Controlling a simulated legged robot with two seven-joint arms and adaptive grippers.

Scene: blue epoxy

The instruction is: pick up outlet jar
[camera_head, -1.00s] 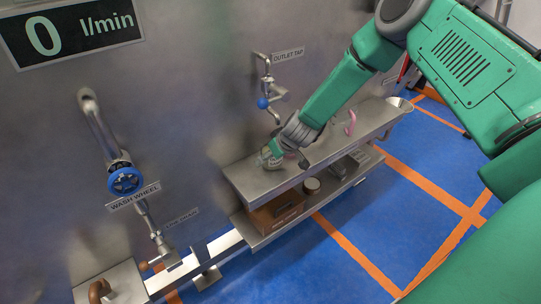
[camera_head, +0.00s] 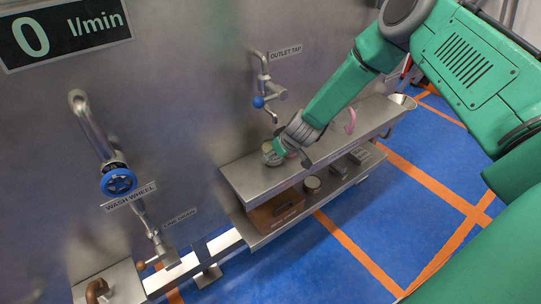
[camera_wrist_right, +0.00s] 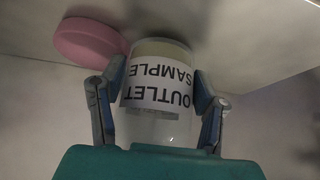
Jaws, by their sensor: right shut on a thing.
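The outlet jar (camera_wrist_right: 158,115) is a clear jar with a white label reading OUTLET SAMPLE. In the right wrist view it stands between the two fingers of my right gripper (camera_wrist_right: 155,95), which is shut on it. In the head view my right gripper (camera_head: 277,152) is low at the upper shelf, under the outlet tap (camera_head: 262,101), and hides most of the jar. I cannot tell whether the jar touches the shelf. My left gripper is not in view.
A pink round thing (camera_wrist_right: 88,42) lies beside the jar. The steel upper shelf (camera_head: 250,180) is clear at its left end. A brown box (camera_head: 278,210) and a small jar (camera_head: 311,184) sit on the lower shelf. A wash wheel (camera_head: 118,182) is at left.

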